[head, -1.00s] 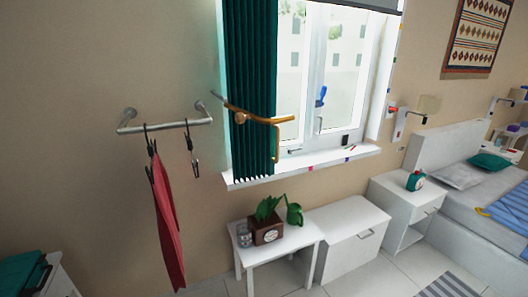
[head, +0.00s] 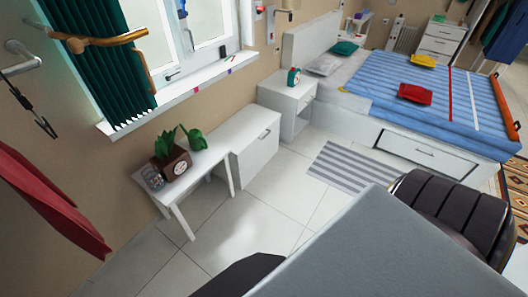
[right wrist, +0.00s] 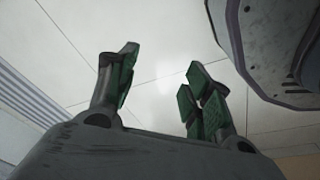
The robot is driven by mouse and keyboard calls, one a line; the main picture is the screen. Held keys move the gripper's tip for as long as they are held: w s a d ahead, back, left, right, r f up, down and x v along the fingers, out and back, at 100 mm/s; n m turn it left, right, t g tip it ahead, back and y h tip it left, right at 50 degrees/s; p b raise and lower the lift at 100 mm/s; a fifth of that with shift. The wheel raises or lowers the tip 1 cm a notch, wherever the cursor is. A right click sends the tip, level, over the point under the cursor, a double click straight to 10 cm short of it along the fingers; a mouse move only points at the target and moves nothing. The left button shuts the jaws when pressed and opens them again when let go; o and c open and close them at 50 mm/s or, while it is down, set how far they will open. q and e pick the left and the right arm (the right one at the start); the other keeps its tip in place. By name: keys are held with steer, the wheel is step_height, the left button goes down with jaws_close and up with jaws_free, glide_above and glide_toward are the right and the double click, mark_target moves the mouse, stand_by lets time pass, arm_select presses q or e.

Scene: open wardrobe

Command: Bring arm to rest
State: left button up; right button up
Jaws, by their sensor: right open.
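My right gripper (right wrist: 160,78) shows in the right wrist view. Its two dark fingers with green pads stand apart, and nothing is between them. Pale tiled floor lies beyond the fingertips. A grey rounded part, which looks like my own body, is at the upper right of that view. Neither gripper can be made out in the head view. Grey and black parts that look like mine fill its lower right. My left gripper is not in view.
A red cloth (head: 52,205) hangs at the left, near a metal wall rail (head: 22,62). A small white table (head: 208,158) holds a plant box (head: 172,165). A striped rug (head: 348,168) lies before the blue-covered bed (head: 385,82). Bare floor (head: 235,225) is open in the middle.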

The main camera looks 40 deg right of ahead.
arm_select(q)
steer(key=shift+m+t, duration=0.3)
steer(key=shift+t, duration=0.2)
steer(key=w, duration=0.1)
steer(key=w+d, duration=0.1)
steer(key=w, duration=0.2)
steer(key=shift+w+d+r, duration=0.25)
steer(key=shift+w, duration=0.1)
arm_select(e)
steer(key=a+f+n+y, duration=0.1)
steer(key=a+n, duration=0.6)
steer(key=a, duration=0.5)
steer(key=shift+s+a, duration=0.25)
steer(key=shift+s, duration=0.15)
